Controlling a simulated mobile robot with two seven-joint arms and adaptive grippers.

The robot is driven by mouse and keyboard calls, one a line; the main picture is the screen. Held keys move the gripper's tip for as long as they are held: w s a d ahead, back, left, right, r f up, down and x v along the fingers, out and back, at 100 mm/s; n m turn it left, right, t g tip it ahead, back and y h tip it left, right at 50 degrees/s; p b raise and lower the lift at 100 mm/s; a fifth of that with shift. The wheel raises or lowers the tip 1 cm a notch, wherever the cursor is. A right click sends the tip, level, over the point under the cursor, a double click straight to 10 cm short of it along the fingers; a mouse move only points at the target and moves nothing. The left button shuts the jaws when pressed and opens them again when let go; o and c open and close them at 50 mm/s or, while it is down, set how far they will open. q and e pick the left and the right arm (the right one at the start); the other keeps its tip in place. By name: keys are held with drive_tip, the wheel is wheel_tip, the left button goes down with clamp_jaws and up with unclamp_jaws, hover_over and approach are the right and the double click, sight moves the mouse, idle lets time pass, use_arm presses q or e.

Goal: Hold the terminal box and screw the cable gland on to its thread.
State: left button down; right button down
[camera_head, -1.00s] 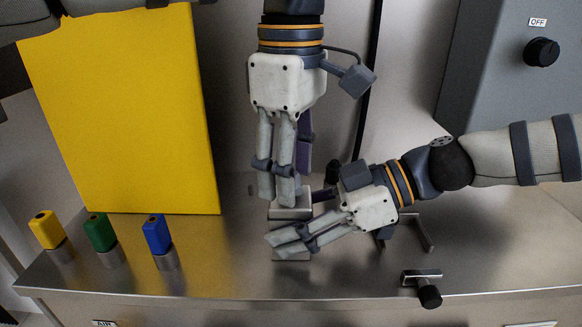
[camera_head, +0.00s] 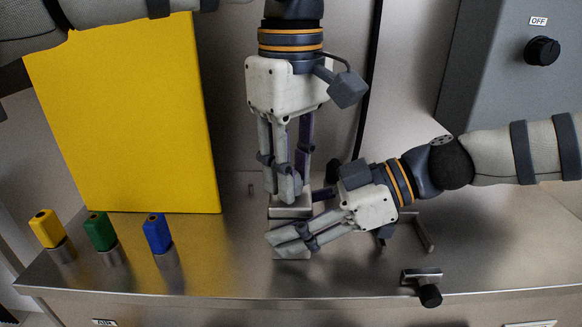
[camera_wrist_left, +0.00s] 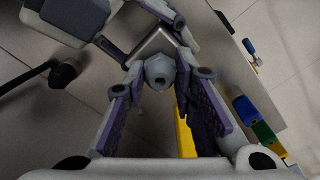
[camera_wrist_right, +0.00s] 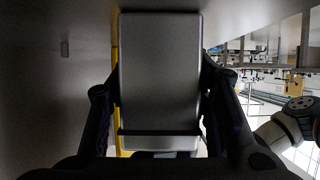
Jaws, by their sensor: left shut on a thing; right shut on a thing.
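The terminal box (camera_head: 288,212) is a grey metal block above the bench; part of it is hidden by the grippers. My right gripper (camera_head: 283,240) is shut on the box from the right. The box fills the middle of the right wrist view (camera_wrist_right: 160,70), between the right fingers. My left gripper (camera_head: 284,188) points down over the box and is shut on the cable gland. The gland (camera_wrist_left: 160,72) is a grey hexagonal part with a hole, seen between the left fingers in front of the box (camera_wrist_left: 155,44). How far its thread is engaged is hidden.
A yellow panel (camera_head: 125,110) stands at the back left. Yellow (camera_head: 47,229), green (camera_head: 100,232) and blue (camera_head: 157,233) capped pegs stand on the left of the metal bench (camera_head: 220,270). A black-knobbed clamp (camera_head: 428,292) sits at the front right edge. A grey cabinet with a knob (camera_head: 541,51) is behind.

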use_arm(q)
drive_tip(key=m, duration=0.3)
drive_tip(key=shift+m, duration=0.8)
drive_tip(key=shift+r+m, duration=0.1)
drive_tip(key=shift+m, duration=2.5)
drive_tip(key=m, duration=0.3)
drive_tip(key=shift+m, duration=1.7)
